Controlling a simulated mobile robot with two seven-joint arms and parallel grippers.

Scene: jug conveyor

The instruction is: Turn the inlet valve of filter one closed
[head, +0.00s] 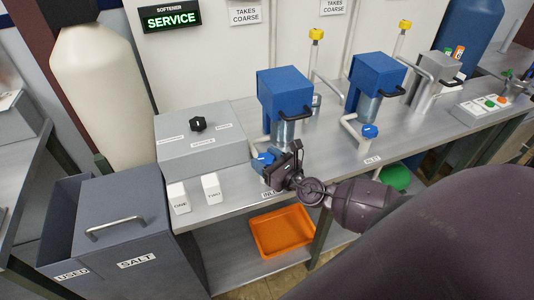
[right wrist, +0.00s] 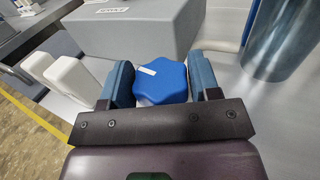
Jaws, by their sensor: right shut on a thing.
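The left blue filter (head: 284,92) stands on the grey bench. Its inlet valve has a blue lobed knob (head: 262,158) near the bench's front edge, by a partly hidden inlet label (head: 268,194). My right gripper (head: 272,164) is shut on this knob. The valve body is mostly hidden by the gripper. My left gripper is not in view.
White blocks (head: 211,188) stand just left of the gripper, beside a grey dial box (head: 202,145). The second filter (head: 376,82) has its own blue valve knob (head: 370,131) to the right. An orange tray (head: 282,232) lies on the shelf below.

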